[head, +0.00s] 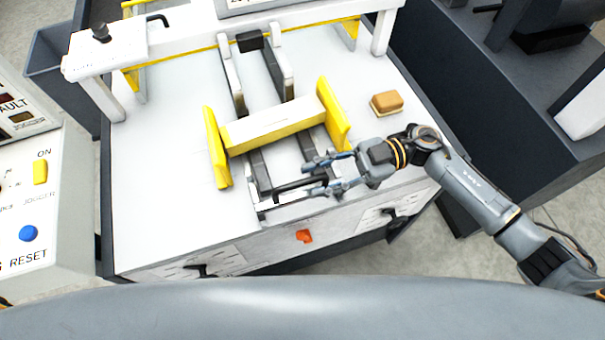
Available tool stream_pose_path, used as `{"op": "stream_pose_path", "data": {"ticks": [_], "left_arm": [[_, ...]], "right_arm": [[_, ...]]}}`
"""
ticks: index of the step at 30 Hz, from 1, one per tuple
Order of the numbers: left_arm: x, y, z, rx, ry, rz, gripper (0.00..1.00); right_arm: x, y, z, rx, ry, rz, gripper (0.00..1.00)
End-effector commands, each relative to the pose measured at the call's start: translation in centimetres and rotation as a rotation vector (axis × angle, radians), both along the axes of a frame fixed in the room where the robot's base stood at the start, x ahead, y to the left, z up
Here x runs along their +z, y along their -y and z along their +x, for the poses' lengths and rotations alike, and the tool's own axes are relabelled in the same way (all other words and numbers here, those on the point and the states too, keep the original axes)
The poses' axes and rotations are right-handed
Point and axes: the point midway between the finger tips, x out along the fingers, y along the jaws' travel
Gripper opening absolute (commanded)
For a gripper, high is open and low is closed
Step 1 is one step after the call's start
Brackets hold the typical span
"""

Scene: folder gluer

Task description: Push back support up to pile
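A pale yellow block (272,124), which looks like the pile, lies between two upright yellow side plates, the left one (216,148) and the right one (334,114). It rests across two dark rails (259,172) on the white table. A low dark crossbar (290,186) with light edges sits at the near end of the rails; it may be the back support. A gap separates it from the block. My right gripper (313,178) comes in from the right, its fingers apart at the crossbar's right end; contact is unclear. My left gripper is out of view.
A brown sponge-like block (386,102) lies on the table (170,110) at the right. A white gantry (190,42) spans the back. An orange-red knob (304,236) is on the front face. A control panel (35,200) stands at the left. The table's left side is clear.

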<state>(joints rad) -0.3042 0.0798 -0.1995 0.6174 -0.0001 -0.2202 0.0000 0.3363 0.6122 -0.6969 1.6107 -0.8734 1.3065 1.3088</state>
Motion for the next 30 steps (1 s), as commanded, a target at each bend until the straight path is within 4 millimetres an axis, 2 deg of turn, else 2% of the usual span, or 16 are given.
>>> {"op": "stream_pose_path", "data": {"ticks": [3,7,18,23,24,30], "left_arm": [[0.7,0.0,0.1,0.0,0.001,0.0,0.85],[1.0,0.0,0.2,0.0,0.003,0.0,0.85],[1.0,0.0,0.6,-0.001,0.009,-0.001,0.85],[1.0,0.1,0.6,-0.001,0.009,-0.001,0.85],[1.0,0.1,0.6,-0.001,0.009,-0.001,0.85],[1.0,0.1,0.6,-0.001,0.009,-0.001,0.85]], "right_arm": [[0.2,-1.8,-0.6,0.002,-0.001,0.003,0.36],[0.1,-2.9,-1.0,0.001,-0.001,0.002,0.36],[0.0,-3.4,-1.1,0.0,0.0,0.0,0.36],[0.0,-3.4,-1.1,0.0,0.0,0.0,0.03],[0.0,-3.4,-1.1,0.0,0.0,0.0,0.0],[0.0,-3.4,-1.1,0.0,0.0,0.0,0.0]]}}
